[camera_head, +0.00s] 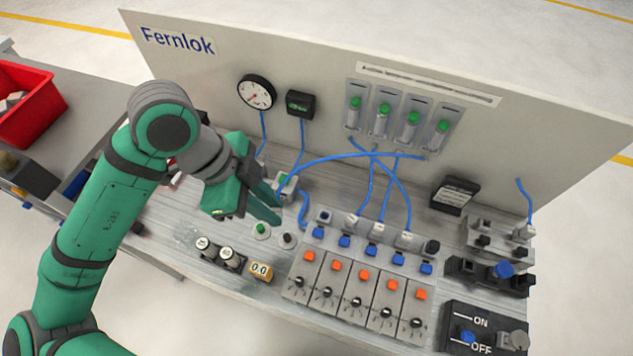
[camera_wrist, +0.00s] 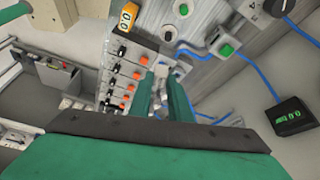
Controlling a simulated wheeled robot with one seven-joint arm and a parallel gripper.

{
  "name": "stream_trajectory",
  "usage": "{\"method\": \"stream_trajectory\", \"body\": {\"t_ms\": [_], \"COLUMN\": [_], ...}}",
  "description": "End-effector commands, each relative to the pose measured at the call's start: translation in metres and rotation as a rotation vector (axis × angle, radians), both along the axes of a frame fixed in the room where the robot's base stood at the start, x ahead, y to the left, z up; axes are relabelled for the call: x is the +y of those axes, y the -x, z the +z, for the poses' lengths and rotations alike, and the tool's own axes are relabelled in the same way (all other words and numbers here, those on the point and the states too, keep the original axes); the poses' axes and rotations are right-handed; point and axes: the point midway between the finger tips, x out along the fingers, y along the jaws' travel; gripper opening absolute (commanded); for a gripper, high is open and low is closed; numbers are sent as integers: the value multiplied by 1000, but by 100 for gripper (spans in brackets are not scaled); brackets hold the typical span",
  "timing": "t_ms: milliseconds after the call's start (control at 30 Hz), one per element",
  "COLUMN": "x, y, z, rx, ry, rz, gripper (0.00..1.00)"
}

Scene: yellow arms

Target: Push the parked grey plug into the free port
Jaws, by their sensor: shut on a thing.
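My gripper (camera_head: 280,207) is low over the left part of the bench, near the small grey block with a green button (camera_head: 282,180). In the wrist view my gripper (camera_wrist: 163,80) has its green fingers close together around a pale grey piece (camera_wrist: 161,69), which appears to be the grey plug. The fingers hide most of it, and I cannot tell whether it touches a port. Several pale plugs with blue hoses stand in the port row, such as this one (camera_head: 352,220). The row's left-end port (camera_head: 325,215) shows no upright plug. The right-end port (camera_head: 432,247) carries a dark cap.
Blue hoses (camera_head: 330,156) arch across the bench beside my gripper. Valve modules with orange buttons (camera_head: 337,265) fill the front. Knobs (camera_head: 229,257) and a yellow counter (camera_head: 261,271) stand front left. The Fernlok back panel (camera_head: 200,75) rises behind. A red bin (camera_head: 30,105) is far left.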

Motion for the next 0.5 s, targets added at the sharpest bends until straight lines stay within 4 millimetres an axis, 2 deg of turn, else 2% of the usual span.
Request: {"method": "stream_trajectory", "body": {"t_ms": [33, 200, 333, 500], "x": [-18, -63, -85, -94], "y": [-11, -39, -50, -54], "z": [-3, -11, -15, -19], "rx": [0, -1, -2, -3], "ry": [0, 2, 3, 6], "rz": [-6, 12, 20, 27], "gripper": [0, 0, 0, 0]}}
